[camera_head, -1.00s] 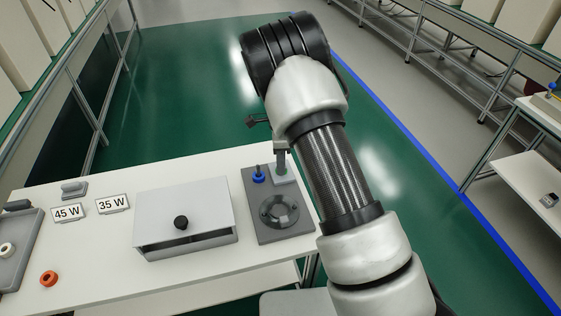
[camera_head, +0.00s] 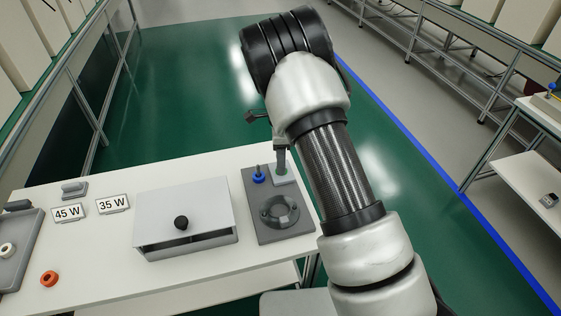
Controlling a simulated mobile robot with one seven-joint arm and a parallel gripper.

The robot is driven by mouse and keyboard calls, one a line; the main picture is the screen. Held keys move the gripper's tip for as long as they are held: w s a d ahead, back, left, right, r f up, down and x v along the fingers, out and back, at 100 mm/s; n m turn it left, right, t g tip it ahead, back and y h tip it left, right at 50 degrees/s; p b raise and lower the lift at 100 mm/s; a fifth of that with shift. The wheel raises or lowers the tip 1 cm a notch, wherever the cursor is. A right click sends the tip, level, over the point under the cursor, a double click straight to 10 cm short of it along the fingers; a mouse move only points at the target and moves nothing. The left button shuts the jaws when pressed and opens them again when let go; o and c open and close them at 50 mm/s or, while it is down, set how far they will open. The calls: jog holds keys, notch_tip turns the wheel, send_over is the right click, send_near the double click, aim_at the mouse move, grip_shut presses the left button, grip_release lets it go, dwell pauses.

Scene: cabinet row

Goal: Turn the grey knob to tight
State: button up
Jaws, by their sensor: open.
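A grey base plate (camera_head: 292,237) lies at the right end of the white table. It bears a round dark grey knob-like disc (camera_head: 268,213) with a lighter middle, a blue piece with an upright peg (camera_head: 259,176), and a small light grey block (camera_head: 285,181) with a hint of green on top. I cannot tell for sure which grey part is the knob, and no tight mark is readable. My gripper (camera_head: 281,168) points down at the small block, behind the disc. It is open; only one finger shows clearly. Whether it touches the block cannot be seen.
A light grey box (camera_head: 185,212) with a black knob stands left of the plate. Further left are signs reading 45 W (camera_head: 67,213) and 35 W (camera_head: 113,204), an orange ring (camera_head: 49,279) and a grey tray (camera_head: 35,235). Green floor is clear behind the table.

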notch_tip(320, 180, up, 16)
jog(key=p, duration=0.1)
dwell(0.5)
jog(key=s+d+r+n+t+y+p, duration=0.1)
jog(key=s+d+r+n+p, duration=0.25)
jog(key=s+r, duration=0.5)
jog(key=s+d+r+n+t+y+p, duration=0.15)
jog(key=s+r+n, duration=0.4)
jog(key=r, duration=0.65)
jog(key=s+d+r+n+t+h+p, duration=0.1)
jog(key=s+n, duration=0.3)
jog(key=s, duration=0.4)
jog(key=s+d+r+n+t+h+p, duration=0.1)
jog(key=s+d+r+n+t+p, duration=0.1)
jog(key=s, duration=0.7)
jog(key=shift+s+d+r+n+p, duration=0.3)
jog(key=shift+d+r+n+p, duration=0.25)
jog(key=shift+r+n+p, duration=0.75)
